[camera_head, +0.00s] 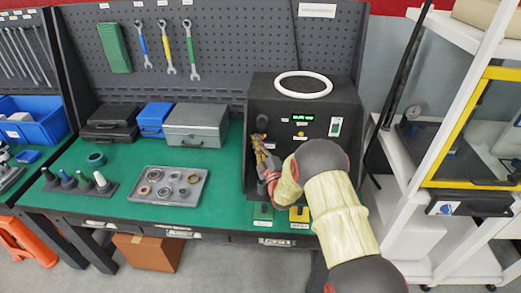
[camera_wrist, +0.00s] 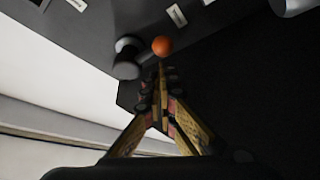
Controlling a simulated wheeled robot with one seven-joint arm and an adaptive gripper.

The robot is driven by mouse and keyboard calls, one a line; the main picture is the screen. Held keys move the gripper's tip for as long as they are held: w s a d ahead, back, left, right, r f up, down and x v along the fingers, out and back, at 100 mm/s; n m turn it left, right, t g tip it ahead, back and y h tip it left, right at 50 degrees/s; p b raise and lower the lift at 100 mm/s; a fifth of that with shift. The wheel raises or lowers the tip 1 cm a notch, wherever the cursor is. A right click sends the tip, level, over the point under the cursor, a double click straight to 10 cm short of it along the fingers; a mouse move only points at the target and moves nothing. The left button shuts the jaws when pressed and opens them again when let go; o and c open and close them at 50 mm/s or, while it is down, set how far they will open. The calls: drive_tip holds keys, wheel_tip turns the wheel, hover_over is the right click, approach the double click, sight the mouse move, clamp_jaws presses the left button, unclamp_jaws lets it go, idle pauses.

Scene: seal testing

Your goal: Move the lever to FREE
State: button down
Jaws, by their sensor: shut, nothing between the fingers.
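A black box-shaped tester (camera_head: 342,100) stands at the right end of the green bench, with a white ring on top and a small lit display on its front. In the wrist view an orange ball knob (camera_wrist: 162,46), apparently the lever's end, shows just beyond my fingertips. A dark round knob (camera_wrist: 127,58) sits left of it; I see it on the tester's front left in the head view (camera_head: 262,121). My gripper (camera_head: 259,140) is shut and empty at the tester's front left. In the wrist view its tips (camera_wrist: 161,72) are close to the ball; contact cannot be told. The FREE label is not legible.
A grey tray (camera_head: 150,199) of seals lies on the green bench (camera_head: 120,160) to the left. A grey case (camera_head: 196,126) stands behind it. Green and yellow blocks sit at the bench's front edge below my gripper. A white shelf stands right.

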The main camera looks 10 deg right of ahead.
drive_tip(key=shift+w+a+r, duration=0.1)
drive_tip(key=shift+w+r, duration=0.05)
drive_tip(key=shift+w, duration=0.3)
